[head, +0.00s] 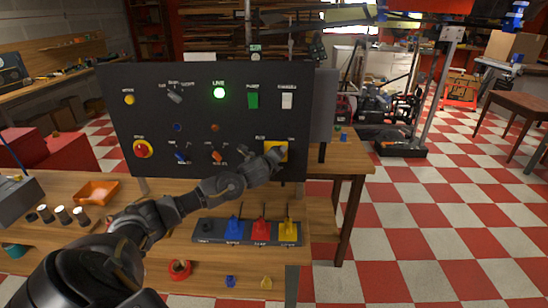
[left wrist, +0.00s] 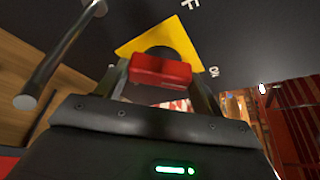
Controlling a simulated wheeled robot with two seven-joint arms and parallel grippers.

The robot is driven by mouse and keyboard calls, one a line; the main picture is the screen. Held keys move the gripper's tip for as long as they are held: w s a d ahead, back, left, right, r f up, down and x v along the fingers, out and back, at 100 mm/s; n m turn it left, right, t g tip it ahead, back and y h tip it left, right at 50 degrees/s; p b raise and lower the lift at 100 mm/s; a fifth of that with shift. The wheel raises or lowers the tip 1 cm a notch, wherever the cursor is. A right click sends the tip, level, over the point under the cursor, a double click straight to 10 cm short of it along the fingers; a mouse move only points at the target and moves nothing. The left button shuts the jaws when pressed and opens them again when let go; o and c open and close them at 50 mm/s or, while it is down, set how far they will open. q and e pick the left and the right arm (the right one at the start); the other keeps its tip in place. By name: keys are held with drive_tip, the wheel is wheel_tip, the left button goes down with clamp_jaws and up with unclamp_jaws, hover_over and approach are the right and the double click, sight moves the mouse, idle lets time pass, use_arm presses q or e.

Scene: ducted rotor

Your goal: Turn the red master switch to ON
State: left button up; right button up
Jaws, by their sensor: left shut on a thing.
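The red master switch handle (left wrist: 161,69) sits on a yellow plate (left wrist: 188,42), with a dark round hub behind it. In the head view the yellow plate (head: 284,153) is at the lower right of the black panel, with small labels above it. My left gripper (head: 274,155) reaches the plate and hides the handle there. In the left wrist view my left gripper (left wrist: 161,76) has a finger on each side of the red handle and is shut on it. An ON label (left wrist: 214,71) shows right of the plate. The plate appears tilted relative to the handle. My right gripper is not in view.
The black panel (head: 200,122) carries a lit green LIVE lamp (head: 219,92), a red stop button (head: 143,148) on yellow, and several other switches. A tray (head: 213,231) with blue, red and yellow pieces stands below. A metal bar handle (left wrist: 62,52) is near the left gripper.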

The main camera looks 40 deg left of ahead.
use_arm(q)
drive_tip(key=shift+f, duration=0.1)
drive_tip(key=o, duration=1)
drive_tip(key=shift+c, duration=0.2)
drive_tip(key=b+v, duration=0.2)
drive_tip(key=v, duration=0.8)
drive_tip(key=shift+s, duration=0.35)
drive_tip(key=shift+d, duration=0.15)
